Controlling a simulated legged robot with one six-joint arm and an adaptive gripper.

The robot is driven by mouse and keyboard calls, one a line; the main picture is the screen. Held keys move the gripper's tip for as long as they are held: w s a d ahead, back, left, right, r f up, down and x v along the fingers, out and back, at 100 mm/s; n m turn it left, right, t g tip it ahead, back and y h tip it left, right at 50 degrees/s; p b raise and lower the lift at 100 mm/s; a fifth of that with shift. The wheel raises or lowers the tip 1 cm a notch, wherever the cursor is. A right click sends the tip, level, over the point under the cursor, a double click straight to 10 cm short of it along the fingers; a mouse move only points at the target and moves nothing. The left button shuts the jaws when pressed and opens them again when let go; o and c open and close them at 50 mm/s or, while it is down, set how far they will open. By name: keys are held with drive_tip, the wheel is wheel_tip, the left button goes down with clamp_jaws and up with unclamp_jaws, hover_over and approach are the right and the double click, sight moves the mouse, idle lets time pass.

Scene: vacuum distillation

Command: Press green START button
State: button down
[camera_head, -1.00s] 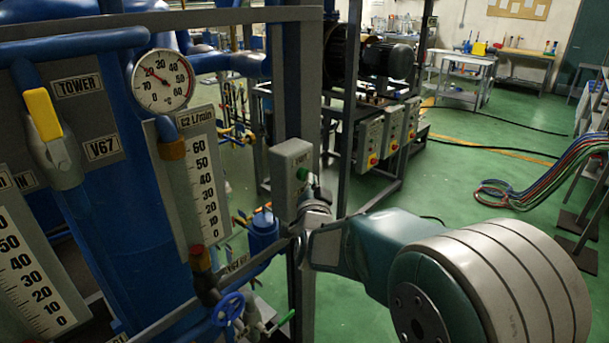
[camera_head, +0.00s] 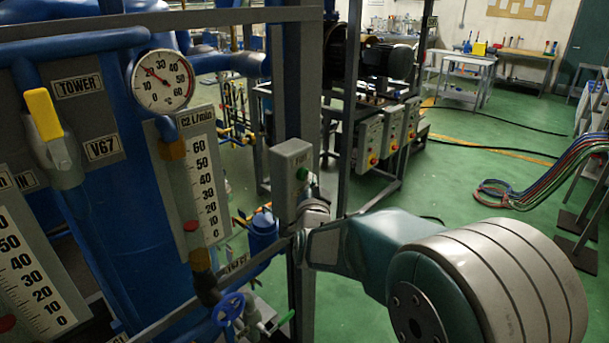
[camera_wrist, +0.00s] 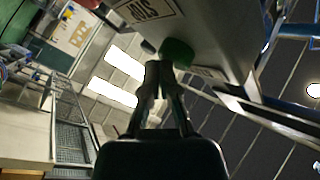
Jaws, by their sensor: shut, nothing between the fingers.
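The green button (camera_head: 302,174) is on the front of a grey control box (camera_head: 290,158) fixed to a grey upright post. In the wrist view the green button (camera_wrist: 176,53) sticks out from the box face (camera_wrist: 215,35). My gripper (camera_wrist: 158,72) is shut and empty, its fingertips close to the button's lower left side in that view. I cannot tell whether they touch it. In the head view my wrist is just below and right of the button, and the fingertips are mostly hidden or too small to make out.
Left of the box stand a blue tower (camera_head: 105,205), a round gauge (camera_head: 162,81) and a flow meter (camera_head: 204,178) with a red float. Grey frame posts stand around the box. Several switch boxes (camera_head: 391,132) are behind.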

drive_tip(key=shift+a+r, duration=0.2)
drive_tip(key=shift+r, duration=0.15)
idle(0.4)
drive_tip(key=s+d, duration=0.3)
drive_tip(key=d, duration=0.2)
drive_tip(key=shift+s+f, duration=0.2)
drive_tip(key=shift+s, duration=0.15)
drive_tip(key=shift+a, duration=0.15)
idle(0.4)
drive_tip(key=s+d+f+n+g, duration=0.1)
drive_tip(key=s+d+g, duration=0.3)
drive_tip(key=s, duration=0.6)
drive_tip(key=s+d+f+n+g+h, duration=0.1)
drive_tip(key=s+d+g, duration=0.4)
drive_tip(key=s, duration=0.6)
drive_tip(key=s+d+f+n+g+h, duration=0.1)
drive_tip(key=s+d+n+g, duration=0.3)
drive_tip(key=s, duration=0.7)
drive_tip(key=shift+d+f+g, duration=0.4)
drive_tip(key=shift+d+f, duration=0.5)
drive_tip(key=shift+d, duration=0.25)
